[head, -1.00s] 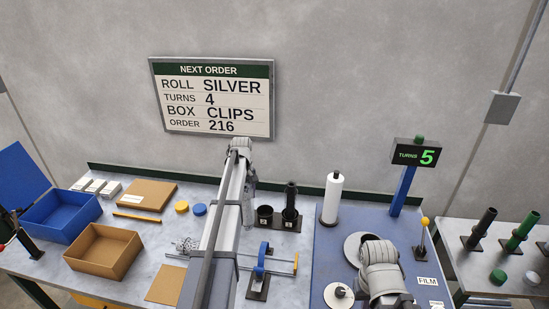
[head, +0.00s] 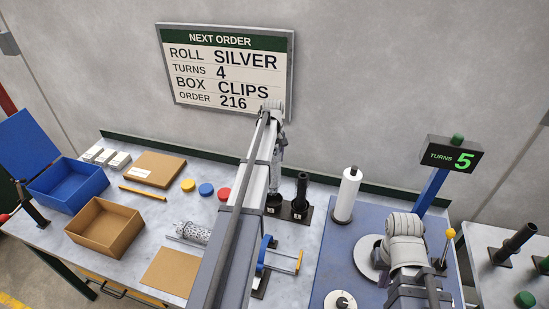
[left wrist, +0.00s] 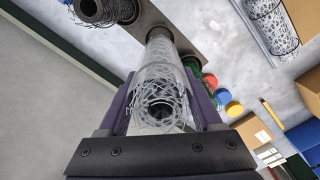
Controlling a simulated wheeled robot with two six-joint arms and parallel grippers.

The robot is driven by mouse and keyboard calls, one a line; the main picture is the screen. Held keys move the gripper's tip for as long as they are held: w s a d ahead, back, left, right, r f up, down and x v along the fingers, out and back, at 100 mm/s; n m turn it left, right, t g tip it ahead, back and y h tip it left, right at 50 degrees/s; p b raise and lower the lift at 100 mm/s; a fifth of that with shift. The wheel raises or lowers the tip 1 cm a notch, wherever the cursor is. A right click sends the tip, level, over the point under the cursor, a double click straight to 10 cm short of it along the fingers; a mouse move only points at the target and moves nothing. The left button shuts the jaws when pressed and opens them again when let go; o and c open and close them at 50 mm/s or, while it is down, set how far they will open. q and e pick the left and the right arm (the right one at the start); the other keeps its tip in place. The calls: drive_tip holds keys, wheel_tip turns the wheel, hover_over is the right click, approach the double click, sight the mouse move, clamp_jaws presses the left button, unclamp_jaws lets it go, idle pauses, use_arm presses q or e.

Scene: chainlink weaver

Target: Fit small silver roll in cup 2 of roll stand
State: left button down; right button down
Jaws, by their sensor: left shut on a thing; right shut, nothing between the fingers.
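My left gripper (head: 276,185) is shut on the small silver roll (left wrist: 163,85), a tube of silver mesh. It holds the roll lengthwise, pointing at the roll stand (left wrist: 190,32), in the left wrist view. In the head view the gripper is right over the left cup (head: 272,208), which carried the 2 label earlier. The roll's far end is at or just above the cup; I cannot tell whether it is inside.
A white roll (head: 347,195) stands upright right of the stand. A larger silver mesh roll (head: 190,232) lies left of my left arm. Red, blue and yellow discs (head: 206,189) lie left of the stand. A display on a blue post (head: 432,190) stands at right.

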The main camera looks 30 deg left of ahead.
sight(274, 176)
use_arm(q)
drive_tip(key=shift+w+f+b, duration=0.1)
drive_tip(key=shift+f+b, duration=0.45)
drive_tip(key=shift+f, duration=0.2)
wheel_tip(274, 176, down, 8)
drive_tip(key=b, duration=0.8)
drive_tip(key=shift+f, duration=0.15)
unclamp_jaws()
wheel_tip(274, 176, up, 8)
drive_tip(key=p, duration=0.7)
